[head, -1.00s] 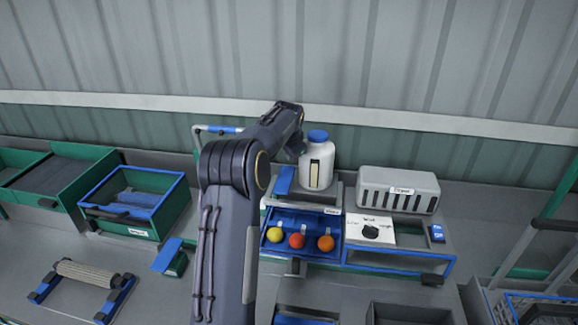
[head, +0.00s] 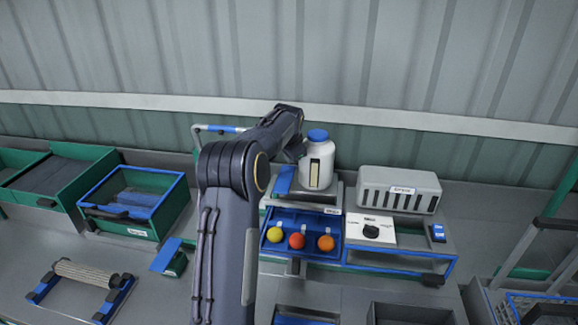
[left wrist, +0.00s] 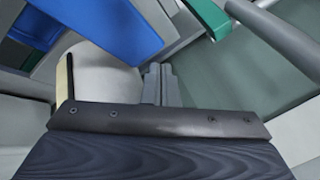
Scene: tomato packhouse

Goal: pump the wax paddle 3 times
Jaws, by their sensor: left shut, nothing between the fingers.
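The blue plate fills the upper left of the left wrist view (left wrist: 100,28). The pale round bottle (left wrist: 108,82) lies below it there. My left gripper (left wrist: 160,84) is shut and empty, with its fingertips close to the bottle; I cannot tell whether they touch anything. In the head view its fingers are mostly hidden behind my arm and the bottle. My right gripper is out of view.
A blue tray (head: 269,243) with yellow, red and orange balls sits below the bottle. A grey slotted dryer box (head: 425,184) and a dial panel (head: 355,219) stand at the right. A green bin (head: 170,214) and a brush roller (head: 84,273) are at the left.

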